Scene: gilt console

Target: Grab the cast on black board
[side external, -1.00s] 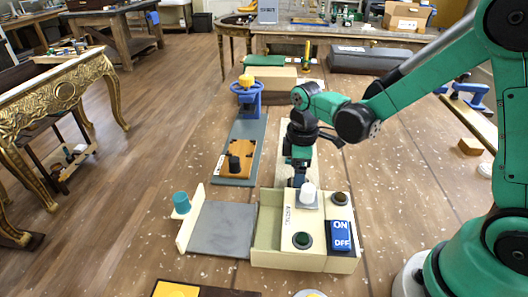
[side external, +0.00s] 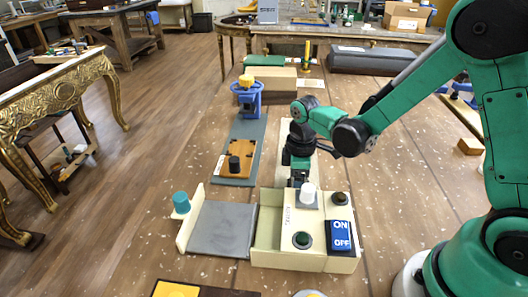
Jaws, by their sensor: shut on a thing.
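The box's white knob (side external: 307,192) and the gripper itself hide much of that spot. I cannot clearly pick out a cast. A dark grey plate (side external: 222,228) lies left of the box, with nothing on its face. A longer grey-blue board (side external: 246,131) lies behind it and bears a brown plate (side external: 228,168) with a black knob (side external: 234,164).
The box carries a blue ON/OFF switch (side external: 341,236), a green button (side external: 302,240) and a dark button (side external: 339,199). A teal knob (side external: 181,202) stands at the left. A blue clamp with a yellow top (side external: 247,82) stands farther back.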

